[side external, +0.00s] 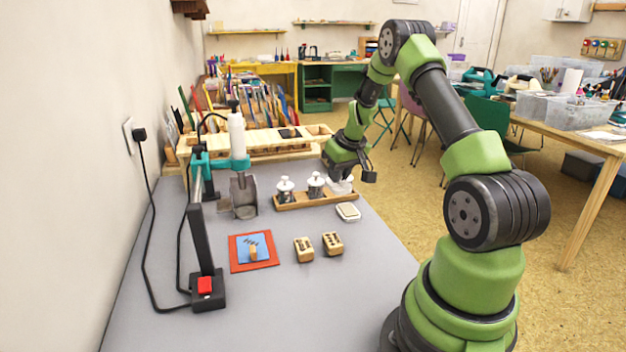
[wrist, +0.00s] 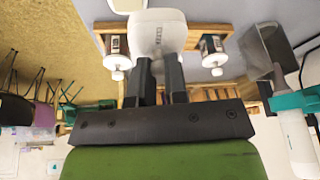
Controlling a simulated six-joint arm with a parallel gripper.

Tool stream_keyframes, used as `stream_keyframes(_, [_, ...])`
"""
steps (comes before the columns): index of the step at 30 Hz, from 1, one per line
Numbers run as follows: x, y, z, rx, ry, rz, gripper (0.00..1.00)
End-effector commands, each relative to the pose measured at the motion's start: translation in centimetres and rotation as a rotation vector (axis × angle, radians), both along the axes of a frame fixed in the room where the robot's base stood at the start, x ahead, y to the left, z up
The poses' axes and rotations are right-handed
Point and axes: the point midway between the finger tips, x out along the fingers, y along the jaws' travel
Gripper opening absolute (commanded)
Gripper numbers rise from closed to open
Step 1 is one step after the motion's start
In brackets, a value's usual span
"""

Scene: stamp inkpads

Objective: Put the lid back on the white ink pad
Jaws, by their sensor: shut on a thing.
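My gripper (side external: 348,172) is shut on a white lid (side external: 340,187), above the right end of a wooden tray. In the wrist view, my gripper's fingers (wrist: 159,65) meet the near edge of the lid (wrist: 157,30), which has a small dark marking on its face. The white ink pad (side external: 348,211) sits on the grey table just in front of the tray, with its cream top facing up. The lid is behind the pad in the side view. In the wrist view, a white edge (wrist: 125,5) beyond the lid is probably the pad, mostly hidden.
The wooden tray (side external: 298,202) holds two white-capped jars (side external: 285,189) (side external: 316,184). Two wooden stamps (side external: 304,249) (side external: 332,243) stand in front. A red-edged blue mat (side external: 253,250) bears another wooden block. A black and teal stand (side external: 203,240) is at left.

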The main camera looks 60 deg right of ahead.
Motion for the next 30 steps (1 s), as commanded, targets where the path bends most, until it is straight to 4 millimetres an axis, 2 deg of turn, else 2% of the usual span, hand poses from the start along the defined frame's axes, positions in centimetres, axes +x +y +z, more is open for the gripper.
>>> stream_keyframes(3, [-1.8, -1.6, -0.2, 0.012, -0.002, -0.032, 0.00])
stream_keyframes(6, [-2.3, -2.0, -0.6, 0.015, -0.002, -0.037, 0.00])
stream_keyframes(21, [-2.2, -1.9, -5.1, 0.017, -0.001, -0.036, 0.00])
stream_keyframes(30, [-2.2, -1.9, -6.5, 0.014, -0.002, -0.034, 0.00])
